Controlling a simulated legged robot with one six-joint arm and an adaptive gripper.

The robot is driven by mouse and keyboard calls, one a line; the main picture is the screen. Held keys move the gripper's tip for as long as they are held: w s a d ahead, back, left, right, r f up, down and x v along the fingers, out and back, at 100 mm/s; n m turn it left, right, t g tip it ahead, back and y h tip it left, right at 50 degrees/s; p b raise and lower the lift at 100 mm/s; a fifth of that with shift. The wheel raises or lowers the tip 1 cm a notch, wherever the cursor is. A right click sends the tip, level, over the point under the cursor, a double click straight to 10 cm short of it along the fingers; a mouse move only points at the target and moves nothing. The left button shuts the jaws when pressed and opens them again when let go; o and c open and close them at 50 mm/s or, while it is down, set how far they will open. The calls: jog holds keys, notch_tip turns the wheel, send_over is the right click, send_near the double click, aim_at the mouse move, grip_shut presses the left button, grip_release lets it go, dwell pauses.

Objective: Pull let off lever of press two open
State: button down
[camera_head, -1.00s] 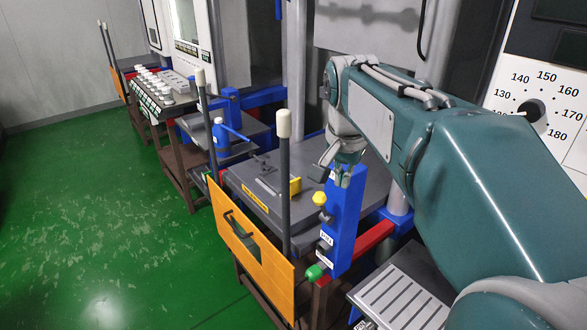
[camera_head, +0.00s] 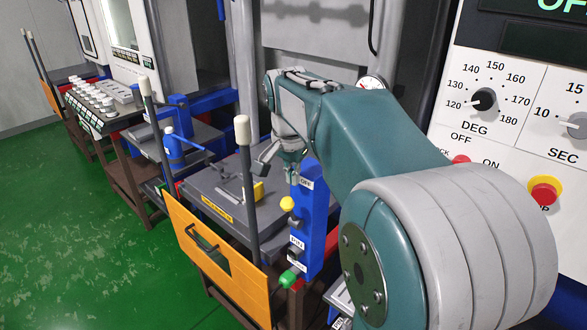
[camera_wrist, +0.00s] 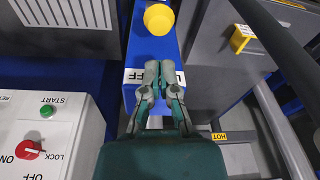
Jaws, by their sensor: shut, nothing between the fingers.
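A blue lever box (camera_head: 313,235) stands at the front right corner of a press. A label (camera_head: 306,182) near its top reads OFF, and the same label, partly covered, shows in the wrist view (camera_wrist: 134,77). A yellow knob (camera_head: 287,203) sticks out below the label, and it also shows beyond my fingertips in the wrist view (camera_wrist: 158,19). A green knob (camera_head: 288,278) sits at the box's lower end. My gripper (camera_wrist: 158,68) is shut and empty over the label, apart from the yellow knob. Its fingers hide part of the label. I cannot tell which knob belongs to the let off lever.
An orange guard panel (camera_head: 217,255) and an upright bar with a white cap (camera_head: 242,130) stand left of the box. A control panel (camera_head: 510,110) with dials stands at the right. In the wrist view, a START and LOCK panel (camera_wrist: 60,110) is close on the left. Green floor (camera_head: 60,240) is clear at far left.

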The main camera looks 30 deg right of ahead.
aim_at(295, 194)
jog(key=f, duration=0.4)
jog(key=shift+w+d+f, duration=0.2)
jog(key=shift+d, duration=0.1)
jog(key=shift+w+d+f, duration=0.1)
jog(key=shift+d+f, duration=0.15)
jog(key=shift+f, duration=0.4)
jog(key=shift+a, duration=0.3)
jog(key=shift+a, duration=0.1)
jog(key=shift+h, duration=0.3)
